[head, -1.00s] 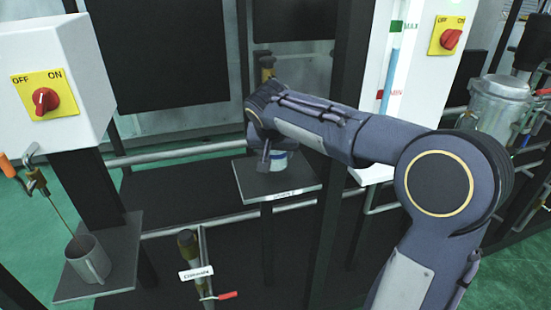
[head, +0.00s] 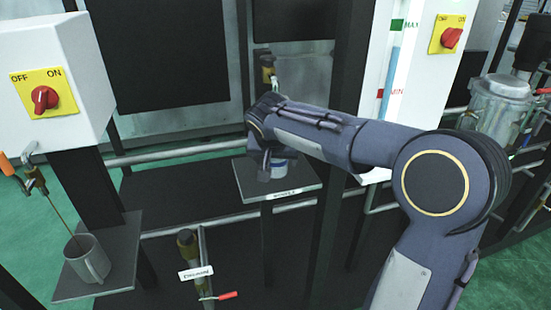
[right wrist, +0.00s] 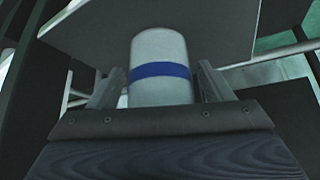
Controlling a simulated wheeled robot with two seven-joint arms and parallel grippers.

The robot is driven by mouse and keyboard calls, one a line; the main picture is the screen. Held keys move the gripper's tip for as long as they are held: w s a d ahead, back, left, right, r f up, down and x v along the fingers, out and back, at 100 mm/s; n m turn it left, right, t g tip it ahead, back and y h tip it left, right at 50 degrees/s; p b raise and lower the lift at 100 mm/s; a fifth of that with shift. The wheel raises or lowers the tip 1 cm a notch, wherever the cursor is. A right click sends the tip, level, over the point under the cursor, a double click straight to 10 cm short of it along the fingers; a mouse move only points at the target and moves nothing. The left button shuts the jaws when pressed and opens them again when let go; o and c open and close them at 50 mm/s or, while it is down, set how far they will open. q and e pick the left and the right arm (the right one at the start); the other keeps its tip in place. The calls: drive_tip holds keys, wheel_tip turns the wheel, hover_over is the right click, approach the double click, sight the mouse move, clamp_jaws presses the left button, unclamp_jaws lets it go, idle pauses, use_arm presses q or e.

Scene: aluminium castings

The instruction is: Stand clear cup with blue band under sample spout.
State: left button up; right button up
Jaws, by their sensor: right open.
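The clear cup with a blue band (head: 279,168) stands on a small grey plate (head: 247,183) with a label on its front edge, partly hidden behind my right arm. In the right wrist view the cup (right wrist: 158,50) looks whitish, with its blue band (right wrist: 160,71) around it. My right gripper (right wrist: 160,88) is open, with one finger on each side of the cup and a visible gap at each side. In the head view the right gripper (head: 266,163) is at the cup. A brass valve with a spout (head: 268,70) is above the plate, behind my wrist. My left gripper is out of view.
A grey mug (head: 88,259) stands on another plate (head: 123,243) at the left, under a thin tube. A lower brass valve with a red handle (head: 187,243) is in front. A dark post (head: 338,110) rises right of the cup's plate. A metal pot (head: 497,100) is at the right.

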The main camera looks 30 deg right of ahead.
drive_tip(key=p+v, duration=0.1)
drive_tip(key=v, duration=1.1)
drive_tip(key=s+a+f+n+y, duration=0.2)
drive_tip(key=s+f, duration=0.6)
drive_tip(key=s, duration=0.4)
drive_tip(key=s+a+f+n+y, duration=0.3)
drive_tip(key=s+a+f+y, duration=0.2)
drive_tip(key=s+f, duration=0.3)
drive_tip(key=s, duration=0.3)
drive_tip(key=shift+s+a+f+n+y, duration=0.3)
drive_tip(key=shift+s+a, duration=0.1)
wheel_tip(320, 180, up, 10)
drive_tip(key=p, duration=0.9)
drive_tip(key=shift+f, duration=0.25)
